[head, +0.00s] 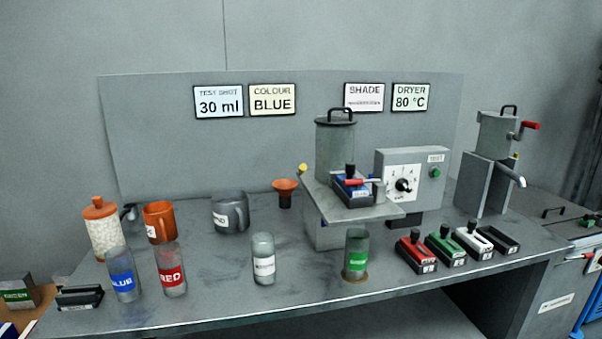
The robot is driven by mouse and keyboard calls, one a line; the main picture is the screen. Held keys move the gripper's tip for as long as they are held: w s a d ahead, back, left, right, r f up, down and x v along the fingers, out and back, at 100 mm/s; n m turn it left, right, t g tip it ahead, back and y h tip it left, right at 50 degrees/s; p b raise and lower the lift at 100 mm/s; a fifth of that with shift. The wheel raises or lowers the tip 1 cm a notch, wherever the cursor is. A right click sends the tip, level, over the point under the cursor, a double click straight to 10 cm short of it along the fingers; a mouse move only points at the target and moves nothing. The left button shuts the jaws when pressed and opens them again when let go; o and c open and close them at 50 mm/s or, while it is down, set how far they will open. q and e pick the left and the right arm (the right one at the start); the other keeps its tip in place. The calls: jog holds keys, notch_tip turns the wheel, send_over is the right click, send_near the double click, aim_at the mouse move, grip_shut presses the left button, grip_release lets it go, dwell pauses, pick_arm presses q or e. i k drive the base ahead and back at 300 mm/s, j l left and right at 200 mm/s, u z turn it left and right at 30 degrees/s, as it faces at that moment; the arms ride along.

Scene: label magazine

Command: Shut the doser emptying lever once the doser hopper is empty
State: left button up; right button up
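The doser stands right of centre on the bench. Its hopper (335,150) is a clear, greyish cylinder with a dark lid and handle; I see no clear fill in it, but cannot tell for sure that it is empty. At its foot sits a blue block (352,190) with a black knob. A lever with a red grip (354,182) lies roughly level there, probably the emptying lever; I cannot tell whether it is open or shut. A green-labelled jar (356,255) stands below the doser's front plate (350,209). Neither gripper is in view.
A dial box (412,178) stands right of the doser. Farther right is a grey machine (487,175) with a red-tipped handle (530,125) and spout. Red (416,252), green (446,247) and white (473,241) blocks line the right front. Jars and mugs stand left; the front middle is fairly clear.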

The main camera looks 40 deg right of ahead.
aim_at(302, 169)
jog(key=z, duration=1.2)
